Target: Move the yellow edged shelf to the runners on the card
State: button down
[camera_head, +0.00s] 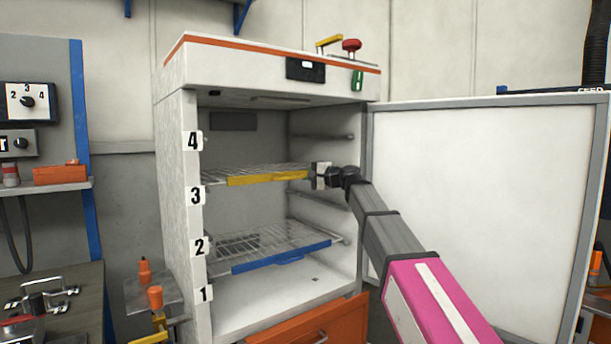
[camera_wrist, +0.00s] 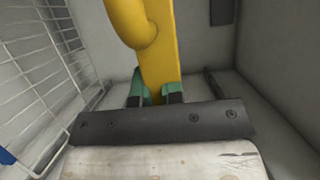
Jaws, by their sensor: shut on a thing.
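The yellow edged shelf (camera_head: 268,176) is a wire rack inside the open white cabinet, roughly level and a little above the number 3 label. My gripper (camera_head: 318,176) is shut on the right end of its yellow front edge. In the wrist view, the green fingertips (camera_wrist: 154,92) pinch the yellow edge (camera_wrist: 158,62). Numbers 1 to 4 run up the cabinet's left front post (camera_head: 193,235). Bare runners show on the right inner wall, one (camera_head: 325,136) near the height of 4. I cannot tell whether the shelf rests on runners. I cannot make out a card.
A blue edged wire shelf (camera_head: 282,257) sits lower, near number 2. The cabinet door (camera_head: 480,200) stands open to the right, beside my arm. An orange drawer (camera_head: 318,325) is below. A dial panel (camera_head: 27,101) numbered 2 to 4 is at left.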

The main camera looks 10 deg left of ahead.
jog(key=c, duration=1.2)
grip_release()
jog(key=shift+o, duration=0.2)
jog(key=v, duration=1)
jog(key=shift+s+d, duration=0.15)
jog(key=shift+d, duration=0.25)
jog(key=s+d, duration=0.5)
jog(key=d, duration=0.1)
jog(key=shift+s, duration=0.1)
